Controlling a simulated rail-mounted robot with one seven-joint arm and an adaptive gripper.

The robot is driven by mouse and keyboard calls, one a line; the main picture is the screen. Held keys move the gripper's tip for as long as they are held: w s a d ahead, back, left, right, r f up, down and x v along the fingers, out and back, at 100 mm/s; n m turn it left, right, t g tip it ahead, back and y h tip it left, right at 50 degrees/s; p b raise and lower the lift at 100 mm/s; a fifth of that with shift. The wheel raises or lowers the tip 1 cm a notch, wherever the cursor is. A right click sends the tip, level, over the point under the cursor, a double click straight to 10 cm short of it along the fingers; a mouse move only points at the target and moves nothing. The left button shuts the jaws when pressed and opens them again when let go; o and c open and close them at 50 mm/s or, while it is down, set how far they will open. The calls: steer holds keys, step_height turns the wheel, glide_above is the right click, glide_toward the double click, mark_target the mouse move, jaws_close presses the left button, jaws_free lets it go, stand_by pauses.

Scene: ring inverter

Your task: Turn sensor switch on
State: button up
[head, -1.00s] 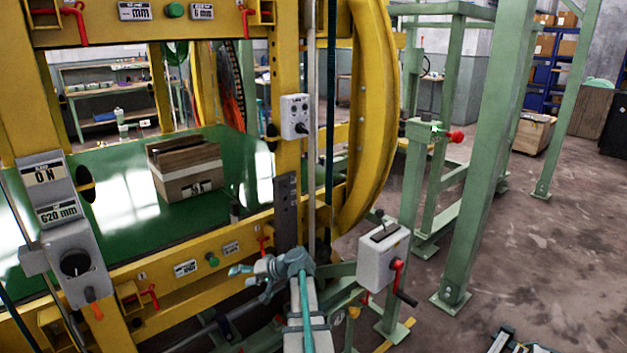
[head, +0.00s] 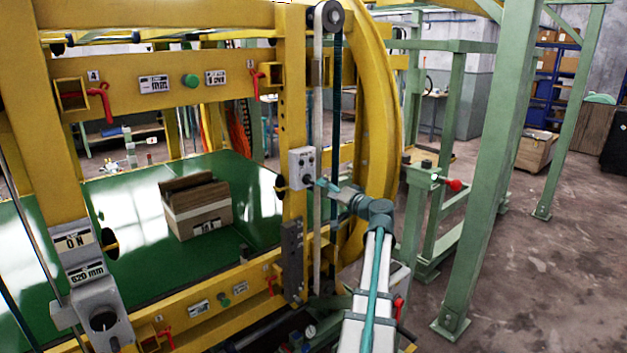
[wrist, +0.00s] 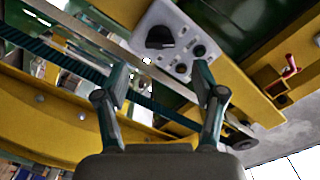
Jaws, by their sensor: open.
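A small grey-white switch box (head: 301,168) is mounted on the yellow post in the head view. In the wrist view the switch box (wrist: 178,38) carries a black rotary knob (wrist: 159,38) at its left end and several round dark fittings beside it. My gripper (head: 318,183) is at the box's lower right edge in the head view and covers part of it. Whether a fingertip touches the box cannot be told.
A yellow ring (head: 382,110) curves close behind my arm. A dark toothed belt (wrist: 70,62) crosses the wrist view near the left finger. A grey panel (head: 98,300) stands at the left. A crate (head: 200,210) sits on the green bed (head: 245,170). Green posts (head: 490,170) stand right.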

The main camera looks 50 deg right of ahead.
mark_target(312, 182)
steer(key=p+x, duration=0.2)
steer(key=x, duration=0.5)
steer(key=shift+w, duration=0.3)
steer(key=c, duration=1.1)
steer(key=shift+c, duration=0.2)
